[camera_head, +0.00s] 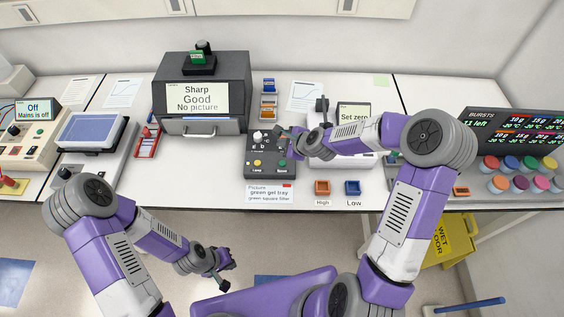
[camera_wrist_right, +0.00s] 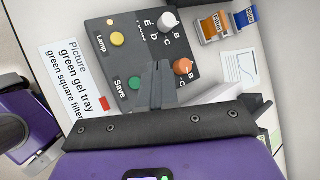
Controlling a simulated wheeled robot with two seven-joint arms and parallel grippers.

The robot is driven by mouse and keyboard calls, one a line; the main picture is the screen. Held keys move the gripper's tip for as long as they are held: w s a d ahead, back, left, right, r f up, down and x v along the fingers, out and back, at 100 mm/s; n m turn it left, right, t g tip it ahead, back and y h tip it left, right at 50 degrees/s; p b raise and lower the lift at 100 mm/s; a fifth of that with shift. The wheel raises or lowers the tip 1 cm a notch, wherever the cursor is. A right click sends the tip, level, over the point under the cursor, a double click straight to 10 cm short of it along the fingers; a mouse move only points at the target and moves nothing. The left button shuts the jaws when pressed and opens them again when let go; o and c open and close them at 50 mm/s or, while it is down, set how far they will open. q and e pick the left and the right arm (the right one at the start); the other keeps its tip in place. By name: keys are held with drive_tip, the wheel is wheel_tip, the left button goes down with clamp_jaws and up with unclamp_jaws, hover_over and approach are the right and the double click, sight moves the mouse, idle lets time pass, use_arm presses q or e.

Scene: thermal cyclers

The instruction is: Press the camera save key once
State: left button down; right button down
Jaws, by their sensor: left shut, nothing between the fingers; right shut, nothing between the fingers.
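The dark control panel (camera_head: 258,178) stands in front of the dark imaging box, whose screen (camera_head: 199,98) reads Sharp, Good, No picture. The green Save key (camera_wrist_right: 134,83) lies at the panel's lower edge in the right wrist view, beside the label "Save"; it also shows in the head view (camera_head: 283,162). My right gripper (camera_wrist_right: 161,66) is shut and empty, its fingers over the panel between the Save key and the orange knob (camera_wrist_right: 183,66). I cannot tell its height above the panel. My left gripper (camera_head: 226,279) is shut and empty, low in front of the bench.
A yellow Lamp key (camera_wrist_right: 117,39) and white knob (camera_wrist_right: 168,22) share the panel. A card (camera_head: 270,194) reads green gel tray, green square filter. Filter blocks (camera_wrist_right: 214,26) stand behind. Orange and blue trays (camera_head: 322,187) sit to the right. A set-zero instrument (camera_head: 353,111) stands behind my right arm.

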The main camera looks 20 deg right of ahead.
drive_tip(key=b, duration=0.5)
hover_over(284, 165)
wheel_tip(284, 165, down, 7)
drive_tip(key=shift+f, duration=0.15)
drive_tip(key=shift+f+b, duration=0.7)
drive_tip(key=shift+b, duration=0.1)
idle(1.0)
drive_tip(key=shift+f+b, duration=0.4)
drive_tip(key=shift+b, duration=0.15)
drive_tip(key=shift+f+b, duration=0.4)
drive_tip(key=shift+b, duration=0.05)
idle(0.5)
drive_tip(key=shift+r, duration=0.1)
drive_tip(key=shift+r+p, duration=0.5)
drive_tip(key=shift+r, duration=0.2)
drive_tip(key=shift+r, duration=0.1)
